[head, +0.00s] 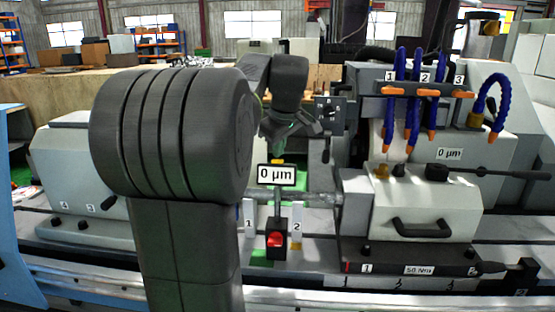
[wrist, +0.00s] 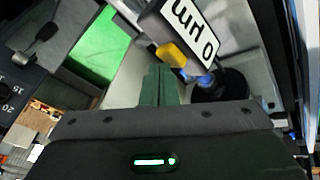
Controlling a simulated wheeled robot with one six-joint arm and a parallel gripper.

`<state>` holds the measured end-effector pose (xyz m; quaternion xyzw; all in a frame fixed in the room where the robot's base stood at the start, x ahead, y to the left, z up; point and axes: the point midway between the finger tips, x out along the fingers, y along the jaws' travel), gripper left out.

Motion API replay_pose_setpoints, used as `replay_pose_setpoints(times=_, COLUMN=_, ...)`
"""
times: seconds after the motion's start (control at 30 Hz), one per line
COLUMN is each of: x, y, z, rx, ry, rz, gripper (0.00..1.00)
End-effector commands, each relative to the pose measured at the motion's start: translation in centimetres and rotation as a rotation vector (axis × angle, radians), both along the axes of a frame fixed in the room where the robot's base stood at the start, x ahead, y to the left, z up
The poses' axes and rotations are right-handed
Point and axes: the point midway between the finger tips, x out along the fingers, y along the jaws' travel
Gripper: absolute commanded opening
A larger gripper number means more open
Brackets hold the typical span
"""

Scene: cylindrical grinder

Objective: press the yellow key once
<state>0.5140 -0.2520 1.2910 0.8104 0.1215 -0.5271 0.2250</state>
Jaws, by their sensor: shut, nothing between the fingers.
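The yellow key (head: 277,161) is a small block at the top edge of the white "0 µm" display (head: 276,175), which stands on a thin post in the middle of the head view. In the wrist view the yellow key (wrist: 171,54) shows close beyond my fingertips and slightly right of them, beside the tilted display (wrist: 190,28). My gripper (wrist: 160,70) is shut and empty, its green fingers together. In the head view my gripper (head: 278,148) hangs just above the key. I cannot tell whether the fingertips touch it.
A black box with a red button (head: 276,240) stands below the display, between white plates marked 1 (head: 249,219) and 2 (head: 297,220). The grinder head with blue coolant hoses (head: 416,90) is at right. A grey machine block (head: 80,180) is at left.

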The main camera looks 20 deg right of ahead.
Motion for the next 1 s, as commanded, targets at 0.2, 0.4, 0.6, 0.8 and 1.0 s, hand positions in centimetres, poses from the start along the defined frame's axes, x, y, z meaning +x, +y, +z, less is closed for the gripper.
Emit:
replay_pose_setpoints(times=0.2, x=-0.1, y=0.1, z=-0.3, rx=0.000, ry=0.000, rz=0.000, gripper=0.00)
replay_pose_setpoints(times=0.4, x=-0.1, y=0.0, z=-0.3, rx=0.001, ry=0.000, rz=0.000, gripper=0.00)
replay_pose_setpoints(times=0.6, x=0.0, y=0.0, z=0.1, rx=0.000, ry=0.001, rz=0.000, gripper=0.00)
replay_pose_setpoints(times=0.8, x=0.3, y=-0.1, z=1.2, rx=0.001, ry=0.000, rz=0.000, gripper=0.00)
replay_pose_setpoints(times=1.0, x=0.5, y=-0.2, z=1.4, rx=0.000, ry=0.000, rz=0.000, gripper=0.00)
